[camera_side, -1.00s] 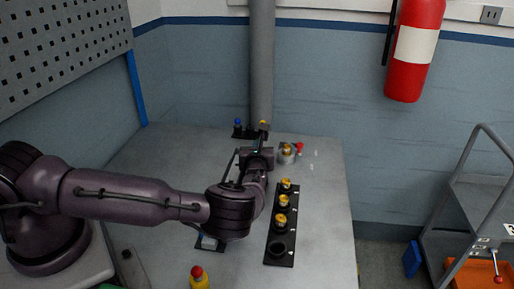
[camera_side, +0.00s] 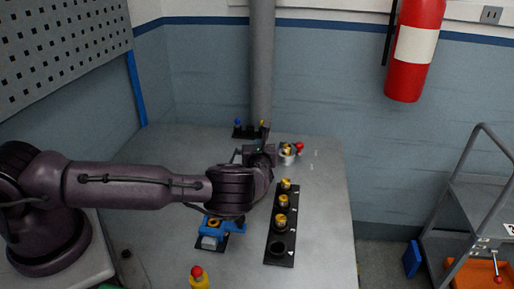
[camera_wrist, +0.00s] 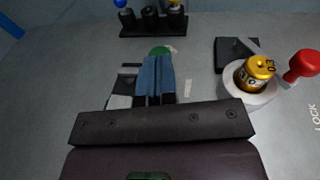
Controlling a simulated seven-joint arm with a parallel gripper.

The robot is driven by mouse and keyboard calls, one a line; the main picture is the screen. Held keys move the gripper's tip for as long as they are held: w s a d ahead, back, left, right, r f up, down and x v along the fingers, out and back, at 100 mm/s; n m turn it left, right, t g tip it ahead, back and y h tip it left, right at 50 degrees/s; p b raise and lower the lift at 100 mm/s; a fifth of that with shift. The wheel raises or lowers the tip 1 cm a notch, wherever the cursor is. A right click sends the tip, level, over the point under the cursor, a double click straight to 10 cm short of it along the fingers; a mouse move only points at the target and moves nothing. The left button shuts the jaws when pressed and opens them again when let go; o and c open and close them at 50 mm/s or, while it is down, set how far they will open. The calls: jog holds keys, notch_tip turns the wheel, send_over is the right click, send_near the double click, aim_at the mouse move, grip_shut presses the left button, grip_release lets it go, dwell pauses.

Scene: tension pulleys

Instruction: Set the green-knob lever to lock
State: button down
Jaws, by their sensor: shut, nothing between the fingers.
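The green knob (camera_wrist: 160,50) shows in the wrist view just beyond my fingertips, partly hidden by them. Its lever arm cannot be made out. My gripper (camera_wrist: 156,66) is shut and empty, its blue fingers side by side at the knob's near edge. Whether they touch the knob I cannot tell. In the side view my gripper (camera_side: 264,132) is over the back of the table, and the green knob cannot be made out there. A small pale label (camera_wrist: 187,88) lies right of the fingers, too small to read.
Right of the fingers are a yellow pulley (camera_wrist: 254,72) on a white disc, a red knob (camera_wrist: 303,64) and the word LOCK. A black rack (camera_wrist: 152,24) with coloured knobs stands behind. A black strip (camera_side: 270,240) with yellow pulleys and a blue fixture (camera_side: 222,224) lie in front.

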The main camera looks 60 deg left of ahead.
jog(key=shift+w+n, duration=0.1)
jog(key=shift+n, duration=0.2)
jog(key=shift+w+a+g+y, duration=0.2)
jog(key=shift+g+y, duration=0.2)
jog(key=shift+g, duration=0.2)
jog(key=shift+w+a, duration=0.35)
jog(key=shift+w, duration=0.2)
jog(key=shift+w+a, duration=0.3)
jog(key=shift+w, duration=0.2)
jog(key=shift+w+a+n+g+y, duration=0.3)
jog(key=shift+w+a+n+g, duration=0.1)
jog(key=shift+n+g, duration=0.45)
jog(key=shift+x, duration=0.75)
jog(key=shift+w+a, duration=0.1)
jog(key=shift+r, duration=0.1)
jog(key=v, duration=0.7)
jog(key=shift+d, duration=0.35)
